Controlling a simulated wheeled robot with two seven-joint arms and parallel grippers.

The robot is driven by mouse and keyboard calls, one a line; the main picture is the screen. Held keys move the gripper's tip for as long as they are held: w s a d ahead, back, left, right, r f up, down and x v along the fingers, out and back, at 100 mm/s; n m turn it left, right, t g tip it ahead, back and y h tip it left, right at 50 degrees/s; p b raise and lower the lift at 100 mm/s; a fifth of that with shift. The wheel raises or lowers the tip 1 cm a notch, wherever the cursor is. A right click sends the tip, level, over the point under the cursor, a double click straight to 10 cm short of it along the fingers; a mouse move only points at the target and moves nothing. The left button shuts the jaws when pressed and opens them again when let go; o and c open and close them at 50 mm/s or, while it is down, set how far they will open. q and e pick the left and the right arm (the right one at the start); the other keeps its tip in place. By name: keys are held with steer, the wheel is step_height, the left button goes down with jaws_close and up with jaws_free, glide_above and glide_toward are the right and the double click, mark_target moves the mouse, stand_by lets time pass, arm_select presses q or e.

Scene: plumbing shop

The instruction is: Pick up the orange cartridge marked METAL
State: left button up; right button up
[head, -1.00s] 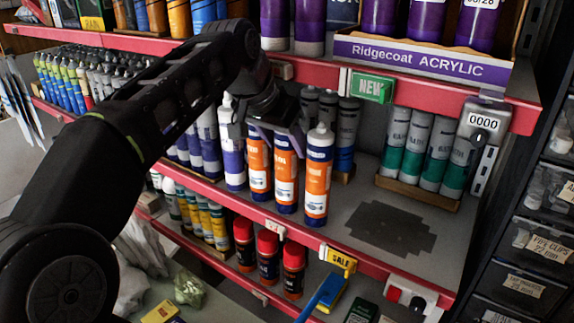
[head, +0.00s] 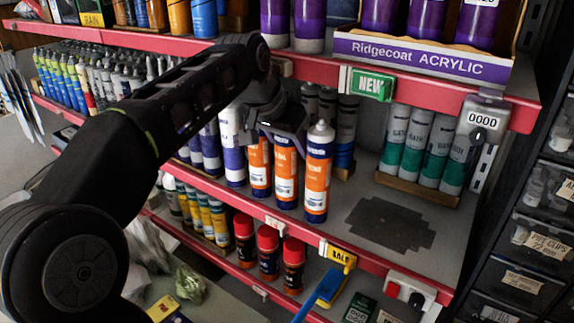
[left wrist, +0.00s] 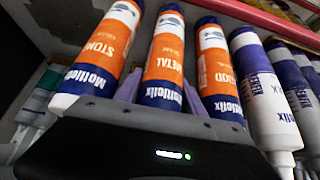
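The orange cartridge marked METAL (head: 286,171) stands upright on the middle shelf in the head view, the middle one of three white, orange and blue cartridges. In the left wrist view METAL (left wrist: 164,62) is between the STONE cartridge (left wrist: 108,42) on the left and the WOOD cartridge (left wrist: 216,68) on the right. My left gripper (head: 282,132) is at the upper part of METAL. Its purple-grey fingers (left wrist: 160,95) are open, one on each side of METAL. I cannot tell whether they touch it. The nozzle end is hidden by the gripper. My right gripper is not in view.
The STONE cartridge (head: 318,175) and WOOD cartridge (head: 259,167) stand close on either side. White and purple tubes (head: 232,150) stand further left. The red-edged upper shelf (head: 420,84) overhangs. A bare dark patch of shelf (head: 390,222) lies to the right.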

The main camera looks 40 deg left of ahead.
arm_select(q)
jaws_close()
stand_by(0.6)
steer(key=shift+r, duration=0.15)
steer(key=shift+s+r, duration=0.4)
steer(key=s+r, duration=0.7)
steer(key=s, duration=0.6)
steer(key=shift+d, duration=0.2)
steer(key=shift+s, duration=0.1)
